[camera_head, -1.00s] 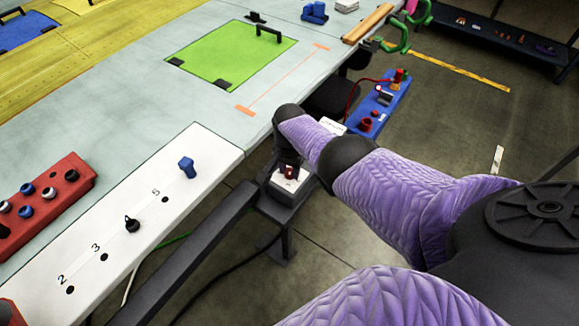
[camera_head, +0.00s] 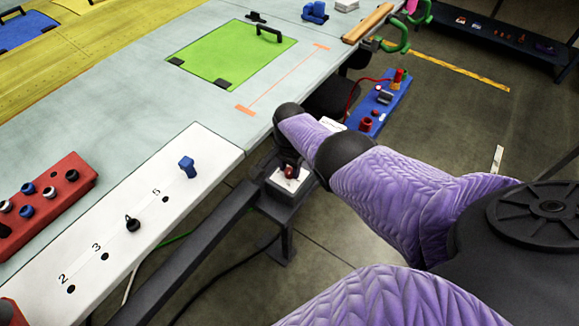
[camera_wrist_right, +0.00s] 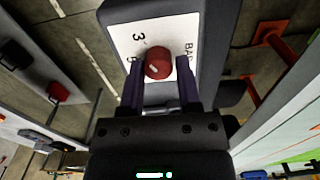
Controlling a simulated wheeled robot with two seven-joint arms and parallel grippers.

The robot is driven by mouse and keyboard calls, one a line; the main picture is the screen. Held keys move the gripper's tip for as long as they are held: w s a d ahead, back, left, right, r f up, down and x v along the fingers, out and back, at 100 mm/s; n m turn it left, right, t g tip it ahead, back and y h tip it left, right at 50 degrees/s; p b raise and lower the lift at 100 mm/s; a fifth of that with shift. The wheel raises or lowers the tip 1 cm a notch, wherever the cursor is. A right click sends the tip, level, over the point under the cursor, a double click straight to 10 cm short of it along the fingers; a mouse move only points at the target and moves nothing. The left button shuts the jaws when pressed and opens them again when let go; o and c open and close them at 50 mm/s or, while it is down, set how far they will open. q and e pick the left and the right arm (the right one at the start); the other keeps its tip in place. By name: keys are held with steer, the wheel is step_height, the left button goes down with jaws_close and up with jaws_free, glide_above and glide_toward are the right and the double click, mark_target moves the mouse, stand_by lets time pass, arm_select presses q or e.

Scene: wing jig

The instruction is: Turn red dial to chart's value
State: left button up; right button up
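The red dial (camera_head: 289,172) stands on a white-topped, dark box beside the table edge. In the right wrist view, the red dial (camera_wrist_right: 158,63) is round, on a white plate with a "3" and other lettering partly hidden. My right gripper (camera_head: 287,158) is at the dial in the head view. In the wrist view its two dark fingers (camera_wrist_right: 161,62) lie on either side of the dial, with a narrow gap at the right finger. The gripper looks open; contact is not clear. My left gripper is out of view. I cannot make out a readable chart.
A blue box (camera_head: 379,107) with red knobs and a red cable stands beyond my arm. The white strip (camera_head: 140,195) with numbered holes and the red block (camera_head: 42,205) lie on the table at left. A green panel (camera_head: 232,57) lies further back.

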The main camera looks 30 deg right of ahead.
mark_target(290, 170)
steer(key=o, duration=0.3)
steer(key=shift+o, duration=0.2)
step_height(290, 170, up, 10)
steer(key=p, duration=0.8)
steer(key=shift+f, duration=0.1)
